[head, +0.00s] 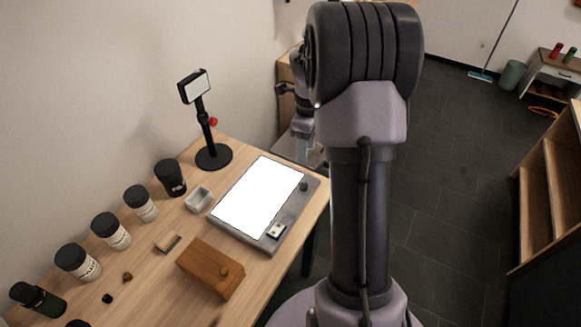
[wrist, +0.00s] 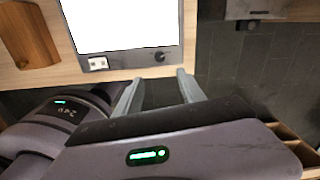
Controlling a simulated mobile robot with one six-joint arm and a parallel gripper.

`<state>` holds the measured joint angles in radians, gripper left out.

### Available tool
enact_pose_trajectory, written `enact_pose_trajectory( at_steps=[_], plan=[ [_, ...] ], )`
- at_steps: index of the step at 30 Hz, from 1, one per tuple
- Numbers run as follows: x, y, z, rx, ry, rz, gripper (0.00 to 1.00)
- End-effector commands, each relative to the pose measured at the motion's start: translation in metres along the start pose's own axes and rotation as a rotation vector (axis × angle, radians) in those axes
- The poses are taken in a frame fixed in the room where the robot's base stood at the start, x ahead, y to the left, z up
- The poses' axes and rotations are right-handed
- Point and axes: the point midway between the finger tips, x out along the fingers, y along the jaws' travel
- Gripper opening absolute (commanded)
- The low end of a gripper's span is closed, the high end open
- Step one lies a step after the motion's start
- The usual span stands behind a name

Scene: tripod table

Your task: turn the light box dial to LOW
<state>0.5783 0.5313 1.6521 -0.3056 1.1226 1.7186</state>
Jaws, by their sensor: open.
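The light box (head: 273,238) lies on the wooden table with its white panel glowing, and it also shows at the top of the wrist view (wrist: 130,62). Its dial (head: 304,186) is a small dark knob on the grey border; in the wrist view the dial (wrist: 160,56) sits just beyond my fingertips. The dial's markings are too small to read. My gripper (wrist: 157,80) is open, its two fingers apart and empty, near the table's edge. In the head view my gripper (head: 304,148) is partly hidden behind my arm.
A small white switch plate (head: 276,231) sits on the box's corner. A wooden box (head: 210,268), a small grey tray (head: 198,199), several dark jars (head: 111,231) and a tripod stand (head: 214,157) share the table (head: 150,285).

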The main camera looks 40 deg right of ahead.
Motion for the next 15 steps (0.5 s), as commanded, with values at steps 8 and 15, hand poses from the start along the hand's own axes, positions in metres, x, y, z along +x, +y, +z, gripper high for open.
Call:
enact_pose_trajectory(
  at_steps=[8, 15],
  plan=[
    [0.092, 0.001, 0.0, -0.002, 0.001, 0.003, 0.47],
    [0.138, 0.001, 0.001, -0.003, 0.0, 0.003, 0.47]
  ],
)
